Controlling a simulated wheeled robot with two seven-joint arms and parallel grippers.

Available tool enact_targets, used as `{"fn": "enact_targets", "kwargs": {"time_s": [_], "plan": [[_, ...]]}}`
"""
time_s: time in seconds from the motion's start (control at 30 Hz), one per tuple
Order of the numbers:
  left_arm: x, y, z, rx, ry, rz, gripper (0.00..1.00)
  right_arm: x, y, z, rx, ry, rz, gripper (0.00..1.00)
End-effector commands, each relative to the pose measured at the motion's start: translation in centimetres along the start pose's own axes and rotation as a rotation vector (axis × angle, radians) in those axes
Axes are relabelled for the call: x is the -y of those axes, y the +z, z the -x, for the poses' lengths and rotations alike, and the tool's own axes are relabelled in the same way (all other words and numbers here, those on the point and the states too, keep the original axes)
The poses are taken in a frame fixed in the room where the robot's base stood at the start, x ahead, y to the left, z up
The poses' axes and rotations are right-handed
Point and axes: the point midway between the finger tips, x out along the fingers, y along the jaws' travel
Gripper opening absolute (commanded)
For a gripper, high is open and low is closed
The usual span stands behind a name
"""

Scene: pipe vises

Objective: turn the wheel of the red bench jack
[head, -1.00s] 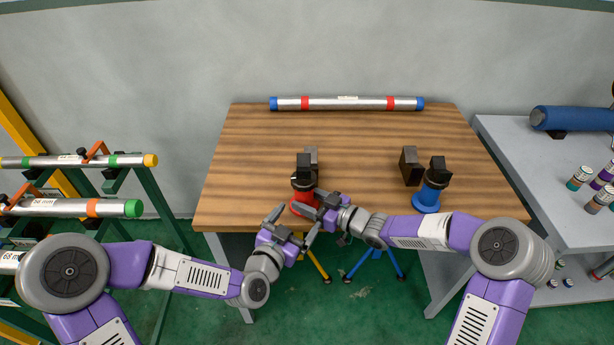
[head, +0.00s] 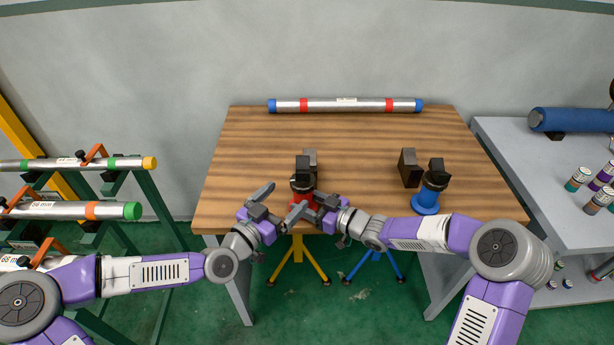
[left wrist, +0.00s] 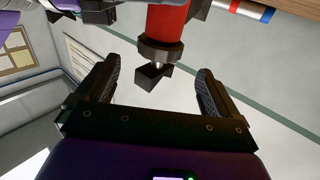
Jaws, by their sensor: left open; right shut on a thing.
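The red bench jack (head: 297,203) stands at the front edge of the wooden table, with a dark upright jaw on top. In the left wrist view its red body (left wrist: 167,25) ends in a dark collar and block, ahead of the open fingers. My left gripper (head: 280,202) is open and empty, just left of the jack, with one finger close to its red base. It also shows in the left wrist view (left wrist: 155,90). My right gripper (head: 314,207) is shut at the right side of the red base. Its fingers hide what it grips, and I cannot make out the wheel.
A blue jack (head: 427,198) stands to the right, with dark blocks beside both jacks. A long metal pipe (head: 345,105) with red bands lies at the table's back. A pipe rack (head: 137,211) is at left, a grey bench (head: 565,205) at right. The table's middle (head: 360,140) is clear.

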Motion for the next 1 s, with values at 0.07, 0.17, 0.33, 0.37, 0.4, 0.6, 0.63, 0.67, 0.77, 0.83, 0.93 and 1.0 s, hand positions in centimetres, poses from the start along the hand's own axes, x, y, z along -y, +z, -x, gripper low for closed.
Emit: {"fn": "enact_targets", "kwargs": {"time_s": [0.07,0.17,0.33,0.37,0.4,0.6,0.63,0.67,0.77,0.83,0.93,1.0], "plan": [[-0.2,0.0,-1.4,-0.002,0.004,0.001,0.95,0.0,0.8,0.2,0.019,0.001,-0.007,0.38],[-0.2,0.0,-3.3,-0.002,0.004,0.002,0.95,0.0,0.9,0.2,0.019,0.001,-0.007,0.38],[-0.2,0.1,-6.5,0.0,0.002,0.003,0.95,0.0,0.9,0.2,0.019,0.001,-0.007,0.38],[-0.2,0.1,-7.0,0.0,0.003,0.003,0.95,0.0,0.9,0.2,0.019,0.001,-0.007,0.38],[-0.2,0.1,-7.6,0.0,0.002,0.002,0.95,0.0,0.9,0.2,0.019,0.001,-0.007,0.38],[-0.1,0.1,-9.4,0.001,0.0,0.001,0.95,0.0,0.9,0.2,0.019,0.001,-0.007,0.38],[-0.1,0.1,-9.6,0.001,0.0,0.0,0.95,0.0,0.9,0.2,0.019,0.001,-0.007,0.38],[-0.1,0.1,-9.7,0.001,0.001,0.0,0.95,0.0,0.9,0.2,0.019,0.001,-0.007,0.38],[-0.1,0.1,-9.8,0.002,0.0,0.0,0.95,0.0,0.9,0.2,0.019,0.001,-0.007,0.38],[-0.1,0.1,-9.8,0.002,0.0,0.0,0.95,0.0,0.9,0.2,0.019,0.001,-0.007,0.38],[-0.1,0.1,-9.8,0.002,0.0,0.0,0.95,0.0,0.9,0.2,0.019,0.001,-0.007,0.38],[-0.1,0.1,-9.8,0.002,0.0,0.0,0.89,0.0,0.9,0.2,0.019,0.001,-0.007,0.38]]}}
